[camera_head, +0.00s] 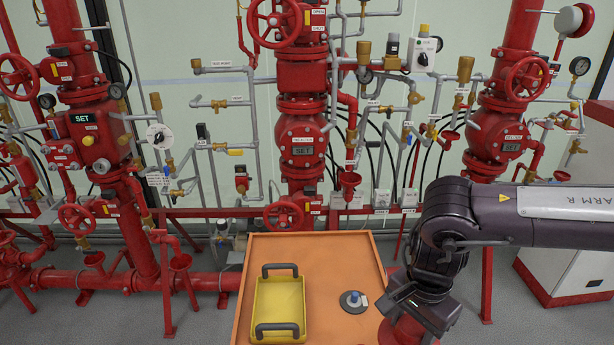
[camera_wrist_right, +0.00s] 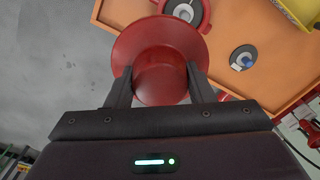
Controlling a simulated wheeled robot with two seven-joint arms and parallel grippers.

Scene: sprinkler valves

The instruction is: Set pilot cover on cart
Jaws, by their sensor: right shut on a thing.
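My right gripper (camera_head: 408,312) is shut on a red round cover (camera_wrist_right: 158,45), which has a wide flared rim and a narrower cup part. The right wrist view shows the cover between the two fingers (camera_wrist_right: 160,88). In the head view the red cover (camera_head: 403,333) shows partly below my gripper, by the right edge of the orange cart (camera_head: 300,247). In the right wrist view the cart (camera_wrist_right: 275,75) lies beyond the cover and to its right, with grey floor to the left. I cannot tell the cover's height above the cart. My left gripper is not in view.
On the cart are a yellow tray (camera_head: 279,303) with dark handles and a dark disc (camera_head: 353,302) with a blue knob. The right wrist view shows another red round part (camera_wrist_right: 190,20) with a grey centre. The cart's back right is clear. Red valves and pipes stand behind.

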